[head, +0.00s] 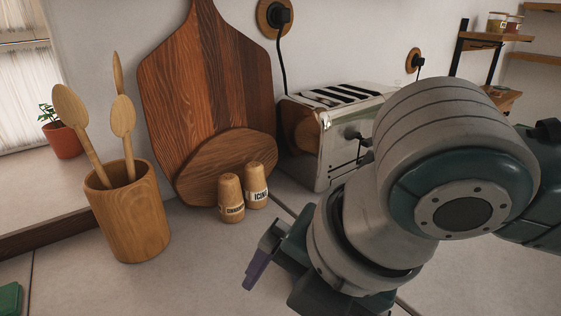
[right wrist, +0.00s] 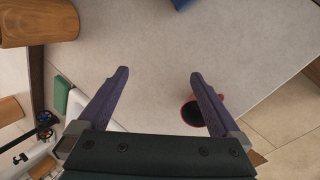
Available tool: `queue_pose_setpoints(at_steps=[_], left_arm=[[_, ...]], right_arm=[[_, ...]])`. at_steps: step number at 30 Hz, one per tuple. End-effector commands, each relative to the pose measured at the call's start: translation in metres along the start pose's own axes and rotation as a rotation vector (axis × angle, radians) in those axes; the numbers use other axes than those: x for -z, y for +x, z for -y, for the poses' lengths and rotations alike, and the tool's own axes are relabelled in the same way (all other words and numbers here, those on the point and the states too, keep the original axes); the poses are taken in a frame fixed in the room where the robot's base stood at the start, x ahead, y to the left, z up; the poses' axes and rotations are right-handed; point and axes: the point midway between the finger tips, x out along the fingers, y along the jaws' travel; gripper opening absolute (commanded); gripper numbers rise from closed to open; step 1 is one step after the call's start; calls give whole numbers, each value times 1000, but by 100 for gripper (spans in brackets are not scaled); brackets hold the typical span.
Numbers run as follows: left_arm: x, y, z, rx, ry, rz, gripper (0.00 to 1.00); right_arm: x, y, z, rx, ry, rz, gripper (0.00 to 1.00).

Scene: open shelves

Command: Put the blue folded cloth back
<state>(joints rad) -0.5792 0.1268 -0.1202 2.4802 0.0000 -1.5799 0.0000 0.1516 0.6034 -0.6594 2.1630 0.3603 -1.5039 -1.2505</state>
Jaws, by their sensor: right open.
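A blue object (right wrist: 182,4) shows only in part at the top edge of the right wrist view; it may be the blue folded cloth, but too little of it is visible to be sure. No blue cloth shows in the head view. My right gripper (right wrist: 158,74) is open and empty above the pale counter, with the blue object beyond its fingertips and apart from them. In the head view one purple finger of my right gripper (head: 257,268) shows at the lower middle, and my arm hides much of the right side. My left gripper is in neither view.
A wooden utensil holder (head: 133,215), two shakers (head: 231,198), cutting boards (head: 215,90) and a toaster (head: 325,135) stand along the wall. A green item (head: 10,298) lies at left. A red cup-like object (right wrist: 192,113) sits by one finger. The counter between the fingers is clear.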

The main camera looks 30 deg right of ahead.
Motion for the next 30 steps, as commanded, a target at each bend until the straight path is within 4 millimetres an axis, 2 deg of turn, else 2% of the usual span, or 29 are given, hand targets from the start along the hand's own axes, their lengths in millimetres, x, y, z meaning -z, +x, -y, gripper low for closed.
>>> queue_pose_setpoints(at_steps=[1,2,3,6,9,12,16,25,28,30], left_arm=[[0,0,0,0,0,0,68],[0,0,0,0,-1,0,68],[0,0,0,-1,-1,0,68],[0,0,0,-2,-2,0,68],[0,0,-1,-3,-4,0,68],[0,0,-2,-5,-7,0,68],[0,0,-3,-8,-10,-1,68],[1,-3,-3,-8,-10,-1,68],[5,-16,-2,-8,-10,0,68],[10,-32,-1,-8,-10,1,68]], right_arm=[[22,-4,8,-12,256,-48,100],[28,-7,12,-16,420,-61,100],[33,-10,20,-14,637,-69,100],[35,-19,47,11,1145,-46,100],[29,-26,78,36,1541,21,100],[24,-32,103,46,1787,91,100],[21,-36,115,46,1909,132,100],[20,-39,114,46,1912,132,100],[19,-51,109,46,1911,132,100],[18,-66,102,47,1911,132,100]])
